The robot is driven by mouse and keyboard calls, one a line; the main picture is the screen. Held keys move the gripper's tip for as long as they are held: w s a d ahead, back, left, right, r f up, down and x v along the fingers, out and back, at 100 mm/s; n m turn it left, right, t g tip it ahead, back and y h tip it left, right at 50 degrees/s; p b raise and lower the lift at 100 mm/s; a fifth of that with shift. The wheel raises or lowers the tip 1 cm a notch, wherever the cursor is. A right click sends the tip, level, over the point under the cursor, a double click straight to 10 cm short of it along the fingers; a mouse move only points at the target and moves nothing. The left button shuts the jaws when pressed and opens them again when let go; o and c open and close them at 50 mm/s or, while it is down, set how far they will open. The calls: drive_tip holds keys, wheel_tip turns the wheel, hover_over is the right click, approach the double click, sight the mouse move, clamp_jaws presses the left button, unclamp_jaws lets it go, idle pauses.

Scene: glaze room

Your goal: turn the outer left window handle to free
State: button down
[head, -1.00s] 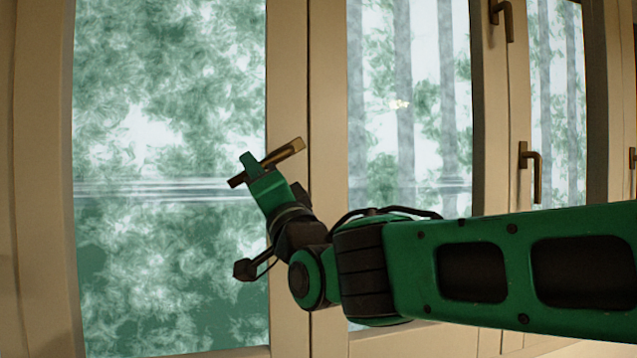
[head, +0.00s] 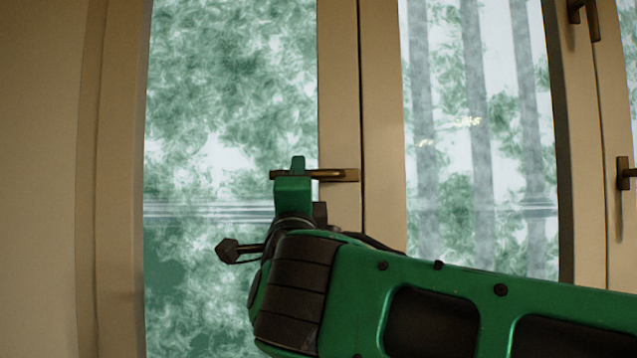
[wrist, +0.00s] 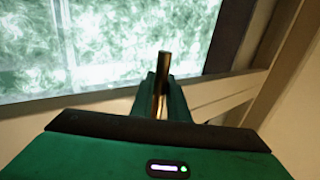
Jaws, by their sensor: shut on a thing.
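The outer left window handle (head: 335,175) is a bronze lever on the stile of the leftmost window. It lies level, pointing left from its mount on the stile across the glass edge. My green gripper (head: 297,170) is shut on the lever near its free left end. In the wrist view the handle (wrist: 163,72) stands between the two green fingers of my gripper (wrist: 161,95). The far finger is partly hidden in the head view.
Another handle (head: 624,173) is at the right edge, and a further one (head: 584,12) is at the top right. Cream window frames (head: 382,110) stand close behind my arm. A plain wall (head: 40,180) is at the left.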

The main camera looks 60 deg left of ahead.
drive_tip(key=shift+w, duration=0.5)
drive_tip(key=c, duration=2)
unclamp_jaws()
drive_tip(key=shift+w+d, duration=0.1)
drive_tip(key=shift+s, duration=0.2)
drive_tip(key=shift+s+d+f, duration=0.2)
drive_tip(key=shift+s+d, duration=0.05)
drive_tip(key=shift+s, duration=0.05)
drive_tip(key=v, duration=1)
drive_tip(key=shift+w, duration=0.15)
